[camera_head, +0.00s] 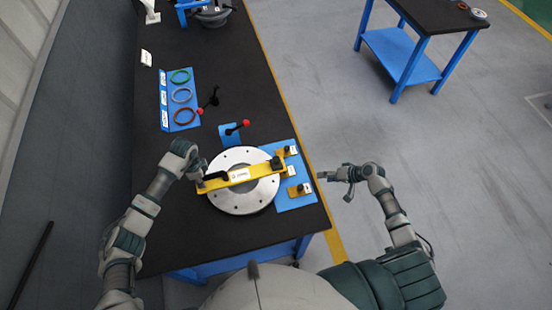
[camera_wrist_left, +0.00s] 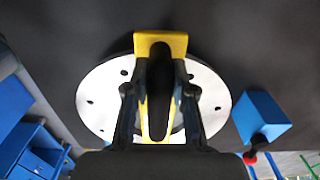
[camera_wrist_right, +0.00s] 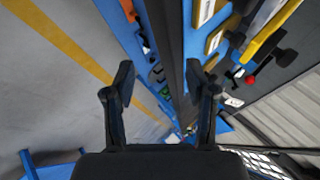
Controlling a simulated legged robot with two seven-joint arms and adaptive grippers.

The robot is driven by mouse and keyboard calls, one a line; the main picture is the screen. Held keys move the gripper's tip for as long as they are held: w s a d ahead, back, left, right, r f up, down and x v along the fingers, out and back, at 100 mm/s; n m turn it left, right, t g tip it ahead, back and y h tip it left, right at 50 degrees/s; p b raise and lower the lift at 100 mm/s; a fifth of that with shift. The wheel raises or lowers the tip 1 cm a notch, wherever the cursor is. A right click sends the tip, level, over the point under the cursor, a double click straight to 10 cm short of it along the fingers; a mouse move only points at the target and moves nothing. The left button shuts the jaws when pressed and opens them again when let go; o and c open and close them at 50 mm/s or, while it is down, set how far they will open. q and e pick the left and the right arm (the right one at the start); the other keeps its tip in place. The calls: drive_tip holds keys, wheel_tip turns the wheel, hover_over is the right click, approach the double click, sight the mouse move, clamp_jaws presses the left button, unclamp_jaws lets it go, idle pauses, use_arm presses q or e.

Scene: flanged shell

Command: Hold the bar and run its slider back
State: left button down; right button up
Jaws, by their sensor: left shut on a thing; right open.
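A yellow bar (camera_head: 240,176) lies across a round silver flange (camera_head: 243,198) on the black bench. A black block (camera_head: 276,163), which looks like the slider, sits near the bar's right end. My left gripper (camera_head: 201,178) is at the bar's left end, shut on the black handle there; in the left wrist view its fingers (camera_wrist_left: 158,105) stand on both sides of the black handle (camera_wrist_left: 159,90) over the yellow bar (camera_wrist_left: 160,42). My right gripper (camera_head: 322,175) is open and empty, off the bench's right edge. Its spread fingers (camera_wrist_right: 160,85) show in the right wrist view.
A blue plate (camera_head: 290,202) with yellow brackets (camera_head: 301,189) is right of the flange. Red-knobbed levers (camera_head: 237,127) and a blue tray with coloured rings (camera_head: 181,96) lie farther back. The floor right of the bench is clear up to a second table (camera_head: 440,14).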

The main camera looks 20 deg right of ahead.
drive_tip(key=a+r+n+h, duration=0.1)
drive_tip(key=a+r+n, duration=0.5)
drive_tip(key=a+r, duration=0.4)
drive_tip(key=n+t+h, duration=0.2)
drive_tip(key=t, duration=0.1)
approach(276, 159)
drive_tip(key=x, duration=1)
drive_tip(key=shift+f, duration=0.2)
clamp_jaws()
